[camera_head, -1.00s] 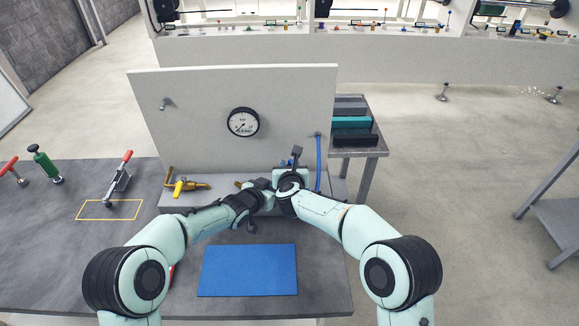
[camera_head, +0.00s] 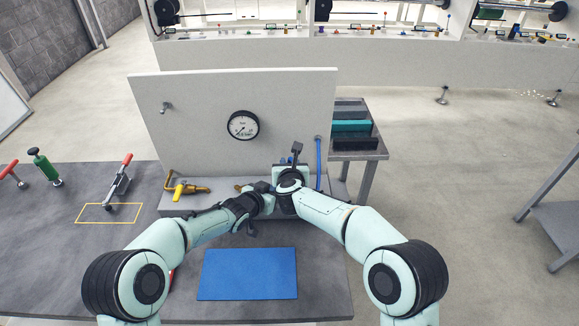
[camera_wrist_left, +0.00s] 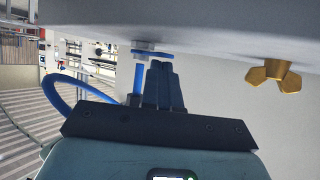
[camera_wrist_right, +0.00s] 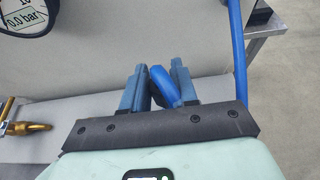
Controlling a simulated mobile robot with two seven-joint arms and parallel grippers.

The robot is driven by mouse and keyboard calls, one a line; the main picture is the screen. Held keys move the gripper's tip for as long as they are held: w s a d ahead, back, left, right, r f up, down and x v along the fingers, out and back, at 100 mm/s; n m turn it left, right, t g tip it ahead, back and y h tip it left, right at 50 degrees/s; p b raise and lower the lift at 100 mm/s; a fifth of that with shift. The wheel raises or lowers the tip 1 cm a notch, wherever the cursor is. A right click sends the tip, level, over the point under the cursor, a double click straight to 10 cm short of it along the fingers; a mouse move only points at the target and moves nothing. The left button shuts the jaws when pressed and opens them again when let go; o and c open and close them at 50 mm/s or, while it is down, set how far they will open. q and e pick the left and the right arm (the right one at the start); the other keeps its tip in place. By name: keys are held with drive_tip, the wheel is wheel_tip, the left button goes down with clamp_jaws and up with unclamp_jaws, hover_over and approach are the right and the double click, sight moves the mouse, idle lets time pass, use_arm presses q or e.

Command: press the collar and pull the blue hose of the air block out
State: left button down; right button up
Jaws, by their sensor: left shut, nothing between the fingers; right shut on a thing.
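The blue hose (camera_head: 318,165) runs down the right end of the upright panel in the head view. In the left wrist view the hose (camera_wrist_left: 138,78) enters a pale fitting with a blue collar (camera_wrist_left: 164,54). My left gripper (camera_wrist_left: 161,64) is shut and empty, its tips just below the collar, beside the hose; I cannot tell whether they touch it. In the right wrist view my right gripper (camera_wrist_right: 157,70) is shut on a bent part of the blue hose (camera_wrist_right: 161,85). Another stretch of hose rises to the right. My arms hide the hose's lower part in the head view.
The panel (camera_head: 200,110) carries a round gauge (camera_head: 243,125) and stands behind a yellow valve (camera_head: 186,189). A brass wing-shaped part (camera_wrist_left: 281,76) shows in the left wrist view. A blue mat (camera_head: 247,275) lies in front. Red- and green-handled tools stand at left.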

use_arm(q)
drive_tip(key=shift+f, duration=0.1)
use_arm(e)
drive_tip(key=shift+r, duration=0.7)
drive_tip(key=shift+r, duration=0.15)
use_arm(q)
drive_tip(key=shift+r, duration=1.6)
drive_tip(key=v, duration=0.6)
drive_tip(key=shift+w, duration=0.1)
